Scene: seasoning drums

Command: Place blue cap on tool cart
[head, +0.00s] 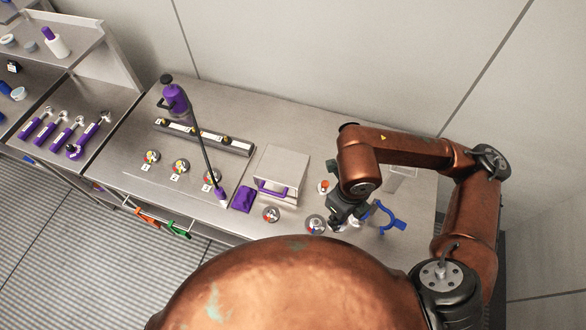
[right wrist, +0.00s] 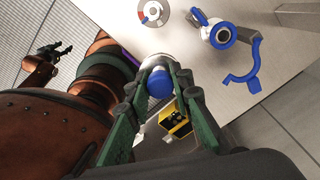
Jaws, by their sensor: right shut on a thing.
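The blue cap (right wrist: 159,84) is between the green fingertips of my right gripper (right wrist: 157,88), which is shut on it. A pale round part shows just beyond the cap; I cannot tell whether they touch. In the head view my right gripper (head: 343,212) is low over the right front of the steel table, and the cap is hidden. A steel unit with shelves (head: 101,88), which looks like the tool cart, stands at the left. A dark gripper, seemingly my left (right wrist: 52,62), shows small at the left of the right wrist view; its jaw state is unclear.
A blue curved handle (head: 390,217) is just right of my right gripper. A steel box (head: 282,165), a purple-topped tool (head: 175,98) and several round dials stand on the table (head: 300,128). Purple tools (head: 72,133) lie on the left unit. A yellow part (right wrist: 176,122) shows below the cap.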

